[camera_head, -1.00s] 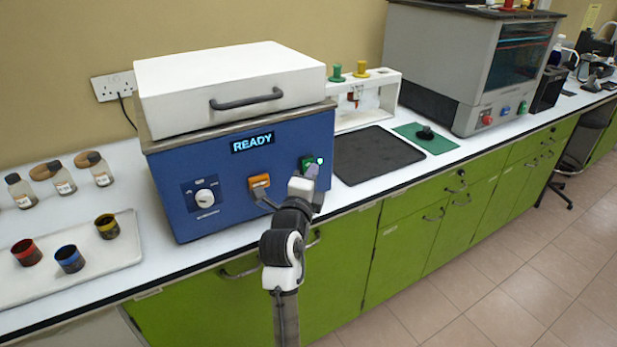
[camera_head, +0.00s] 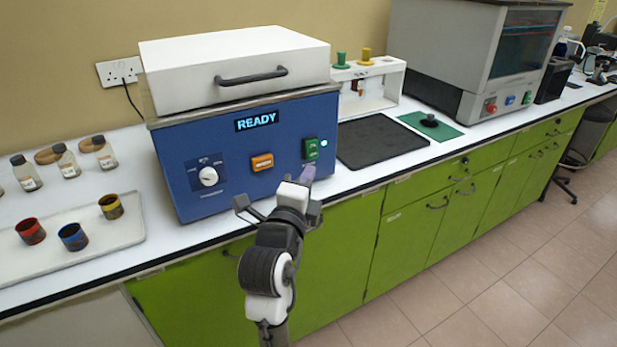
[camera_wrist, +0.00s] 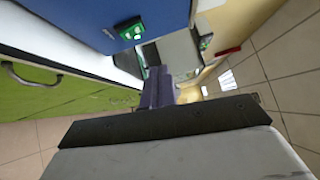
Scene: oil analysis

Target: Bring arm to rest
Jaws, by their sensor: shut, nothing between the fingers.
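My gripper (camera_head: 308,174) is shut and empty. It is in front of the blue machine (camera_head: 225,165), below its green switch (camera_head: 311,149), and apart from the machine's front. In the wrist view the dark fingers (camera_wrist: 158,88) show together at the middle, with the green switch (camera_wrist: 130,33) on the blue panel at the upper left. My arm comes up from the bottom of the head view, in front of the green cabinets. The machine's display reads READY and its white lid (camera_head: 235,65) is down.
A white tray (camera_head: 100,237) with red, blue and yellow cups lies at the left, with several small bottles (camera_head: 66,160) behind it. A black mat (camera_head: 381,141) and a grey machine (camera_head: 450,55) are to the right. The floor (camera_head: 520,270) at the lower right is clear.

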